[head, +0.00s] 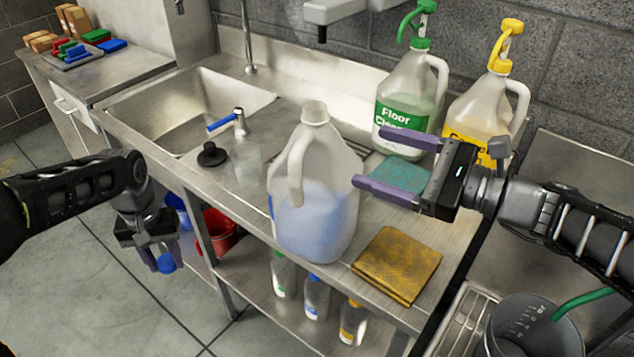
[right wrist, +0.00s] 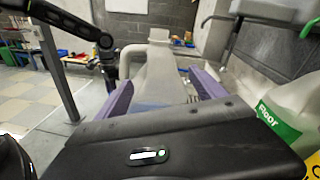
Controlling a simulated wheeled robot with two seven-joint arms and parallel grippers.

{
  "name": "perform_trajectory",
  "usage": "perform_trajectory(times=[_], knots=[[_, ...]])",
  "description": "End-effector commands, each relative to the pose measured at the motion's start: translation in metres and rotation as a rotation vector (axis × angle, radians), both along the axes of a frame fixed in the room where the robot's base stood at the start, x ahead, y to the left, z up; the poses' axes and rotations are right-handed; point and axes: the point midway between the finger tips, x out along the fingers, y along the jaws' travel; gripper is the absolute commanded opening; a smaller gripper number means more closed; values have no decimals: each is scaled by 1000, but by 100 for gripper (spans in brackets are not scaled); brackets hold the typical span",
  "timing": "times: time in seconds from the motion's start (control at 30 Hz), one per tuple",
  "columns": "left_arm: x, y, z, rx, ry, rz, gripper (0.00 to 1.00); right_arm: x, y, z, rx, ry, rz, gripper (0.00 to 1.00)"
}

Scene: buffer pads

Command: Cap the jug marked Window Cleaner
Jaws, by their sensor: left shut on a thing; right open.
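A translucent jug (head: 325,215) of pale blue liquid stands upright on the steel counter, its neck open. Only a blue sliver of its label shows at its left side; no words can be read. My left gripper (head: 160,258) hangs left of the counter's front edge, shut on a small blue cap (head: 166,264), apart from the jug. My right gripper (head: 371,157) is open just right of the jug, fingers pointing at it. In the right wrist view the jug (right wrist: 160,72) shows beyond and between the fingers; contact cannot be told.
A green-capped Floor Cleaner jug (head: 399,90) and a yellow-capped jug (head: 478,112) stand behind my right gripper. A black plug (head: 212,154) and a blue-handled fitting (head: 226,123) are by the sink (head: 190,112).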

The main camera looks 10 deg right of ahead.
Motion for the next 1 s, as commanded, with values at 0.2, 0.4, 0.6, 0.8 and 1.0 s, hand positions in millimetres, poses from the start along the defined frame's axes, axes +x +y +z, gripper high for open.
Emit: perform_trajectory(times=[0.2, 0.4, 0.6, 0.8, 1.0], knots=[[0, 0, 0, 0, 0, 0, 2, 0, 0, -1, -1, 1, 1, 80], [0, 0, 1, 0, 0, 0, 2, 11, 12, -2, -1, 3, 3, 80], [0, 0, 3, 0, 0, 0, 2, 34, 36, -4, -1, 3, 4, 80], [0, 0, 3, 0, 0, 0, 2, 47, 48, -6, -2, 2, 1, 80], [0, 0, 3, 0, 0, 0, 2, 48, 49, -6, -2, 1, 0, 80]])
